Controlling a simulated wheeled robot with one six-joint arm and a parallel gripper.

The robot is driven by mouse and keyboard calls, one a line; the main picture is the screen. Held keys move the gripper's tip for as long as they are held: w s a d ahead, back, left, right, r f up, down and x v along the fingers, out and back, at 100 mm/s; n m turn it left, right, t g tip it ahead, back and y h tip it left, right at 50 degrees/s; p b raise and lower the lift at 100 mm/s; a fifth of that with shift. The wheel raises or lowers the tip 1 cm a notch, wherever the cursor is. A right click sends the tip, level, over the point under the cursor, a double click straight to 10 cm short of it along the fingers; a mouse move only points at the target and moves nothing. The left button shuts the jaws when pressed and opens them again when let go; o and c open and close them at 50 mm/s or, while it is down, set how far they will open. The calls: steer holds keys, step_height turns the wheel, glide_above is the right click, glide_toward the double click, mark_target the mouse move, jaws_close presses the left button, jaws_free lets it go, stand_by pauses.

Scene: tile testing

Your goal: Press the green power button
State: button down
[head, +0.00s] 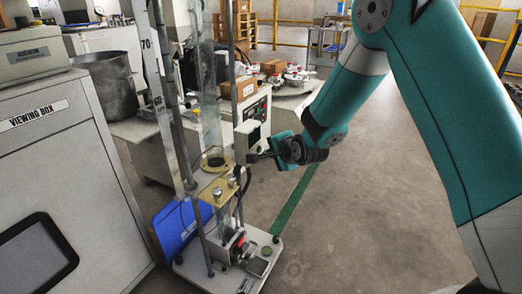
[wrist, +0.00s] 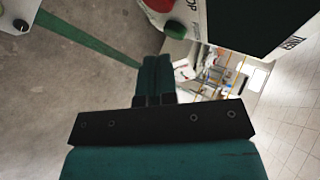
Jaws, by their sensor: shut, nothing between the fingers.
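The green power button (wrist: 175,27) shows in the wrist view as a small round green button on a white control box, below a larger red button (wrist: 158,4). A black screen (wrist: 255,22) fills the box's face to the right. My gripper (wrist: 158,62) is shut and empty, its teal fingertips just below the green button in the picture. A gap seems to remain, but the depth is hard to judge. In the head view my gripper (head: 256,157) is beside the tall test stand (head: 218,190), near a small grey box (head: 248,139). The green button cannot be made out there.
The stand has metal posts and a white base plate (head: 195,262). A blue panel (head: 180,226) leans behind it. A viewing box (head: 60,150) stands at left, with a metal pot (head: 110,85) behind. Open floor with a green line (head: 295,197) lies at right.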

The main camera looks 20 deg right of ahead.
steer(key=s+d, duration=0.4)
stand_by(0.3)
steer(key=s+a+r+n+g+y+p, duration=0.3)
steer(key=s+a+r+n+g+p, duration=0.15)
steer(key=s+a+r+n, duration=0.7)
steer(key=s+r+n+g+p, duration=0.1)
steer(key=s+r+n+g, duration=0.2)
steer(key=s, duration=0.5)
steer(key=s+r+n+g+h+p, duration=0.1)
steer(key=s+r+n+g, duration=0.1)
steer(key=s+r+n, duration=0.35)
steer(key=s+r+n+g+p, duration=0.1)
steer(key=s+r+n+g, duration=0.15)
steer(key=s, duration=0.65)
step_height(320, 180, up, 37)
steer(key=m+p, duration=0.1)
steer(key=p, duration=3.6)
steer(key=shift+w+r+t, duration=0.2)
steer(key=shift+w+t, duration=0.1)
